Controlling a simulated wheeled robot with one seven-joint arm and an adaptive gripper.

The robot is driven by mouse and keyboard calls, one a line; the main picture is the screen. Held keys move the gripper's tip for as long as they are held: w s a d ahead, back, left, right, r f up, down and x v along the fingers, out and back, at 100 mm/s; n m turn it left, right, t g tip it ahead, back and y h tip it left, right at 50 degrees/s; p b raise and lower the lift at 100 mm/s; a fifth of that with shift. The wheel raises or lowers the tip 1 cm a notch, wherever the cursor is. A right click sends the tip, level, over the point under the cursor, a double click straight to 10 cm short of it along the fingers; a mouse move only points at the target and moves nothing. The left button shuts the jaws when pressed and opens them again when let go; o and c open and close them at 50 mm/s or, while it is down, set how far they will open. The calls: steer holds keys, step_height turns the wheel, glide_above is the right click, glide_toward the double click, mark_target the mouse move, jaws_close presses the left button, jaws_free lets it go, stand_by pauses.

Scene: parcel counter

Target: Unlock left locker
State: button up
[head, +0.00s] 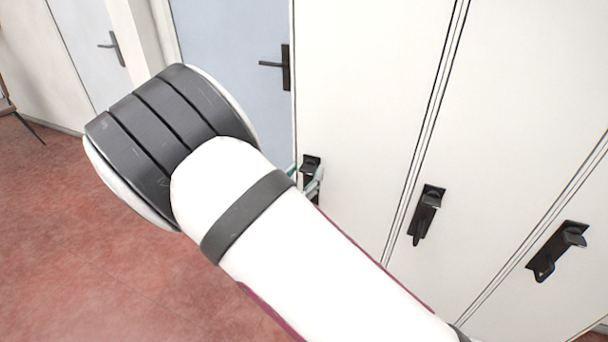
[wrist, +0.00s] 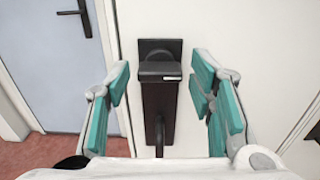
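The left locker (head: 365,90) is a tall white door with a black lock (head: 311,162) low on it, partly hidden by my arm in the head view. In the wrist view the lock (wrist: 159,105) is a dark vertical plate with a knob (wrist: 159,71) jutting out near its top and a handle-like part lower down. My gripper (wrist: 160,76) is open, with one teal-padded finger on each side of the knob. Gaps show between the pads and the knob. In the head view only a bit of my gripper shows beside the lock.
Two more white lockers stand to the right, with black locks (head: 427,214) and (head: 557,250). A blue-grey door (head: 225,35) with a black lever handle (head: 286,66) is left of the left locker. The red floor (head: 110,260) is clear at lower left.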

steer(key=c, duration=0.8)
